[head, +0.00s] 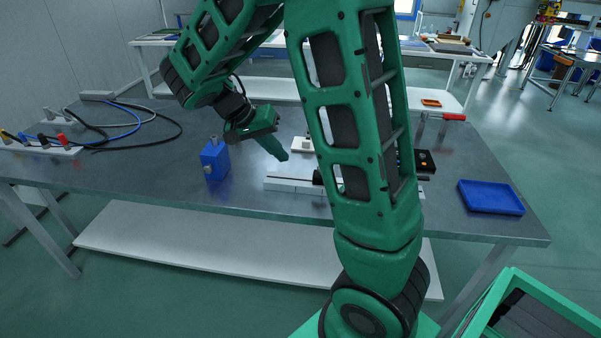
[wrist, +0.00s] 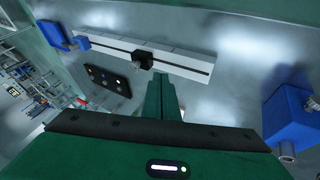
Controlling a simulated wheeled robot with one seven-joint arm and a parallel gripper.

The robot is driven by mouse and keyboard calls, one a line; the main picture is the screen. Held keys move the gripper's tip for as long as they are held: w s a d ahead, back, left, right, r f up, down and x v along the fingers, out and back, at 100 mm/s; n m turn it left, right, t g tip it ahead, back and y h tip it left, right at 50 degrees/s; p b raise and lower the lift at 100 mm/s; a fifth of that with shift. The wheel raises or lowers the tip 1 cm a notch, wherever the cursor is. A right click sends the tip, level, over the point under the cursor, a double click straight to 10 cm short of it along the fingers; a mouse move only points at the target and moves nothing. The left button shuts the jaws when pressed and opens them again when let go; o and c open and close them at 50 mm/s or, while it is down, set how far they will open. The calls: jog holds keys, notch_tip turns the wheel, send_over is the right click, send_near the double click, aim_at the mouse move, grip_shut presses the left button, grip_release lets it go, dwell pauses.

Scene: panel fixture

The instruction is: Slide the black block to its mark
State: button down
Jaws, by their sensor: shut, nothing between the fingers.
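The black block (wrist: 143,60) sits on a white slotted rail (wrist: 184,62) in the wrist view. In the head view a small part of the black block (head: 318,177) shows on the rail (head: 287,184), just left of my arm, which hides the rail's middle. My gripper (head: 282,156) is shut and empty above the table, up and to the left of the block. In the wrist view its closed fingertips (wrist: 168,76) appear just right of and below the block. Touching cannot be confirmed. Faint cross lines show on the rail, but I cannot tell which is the mark.
A blue box (head: 214,160) with a metal knob stands left of my gripper. A blue tray (head: 491,197) lies at the right. A black button box (head: 425,160) and a red-handled clamp (head: 453,117) are behind the rail. Cables (head: 135,125) lie at the far left.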

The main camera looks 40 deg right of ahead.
aim_at(321, 178)
jog(key=shift+h, duration=0.3)
jog(key=x, duration=0.3)
jog(key=w+x, duration=0.1)
jog(key=x, duration=0.2)
jog(key=w+a+f+x, duration=0.1)
jog(key=x, duration=0.3)
jog(key=shift+s+d+r, duration=0.15)
jog(key=shift+s+d, duration=0.5)
jog(key=shift+s, duration=0.3)
jog(key=shift+s+d, duration=0.4)
jog(key=shift+s, duration=0.05)
jog(key=shift+s+d, duration=0.55)
jog(key=shift+s, duration=0.05)
jog(key=shift+w+a, duration=0.1)
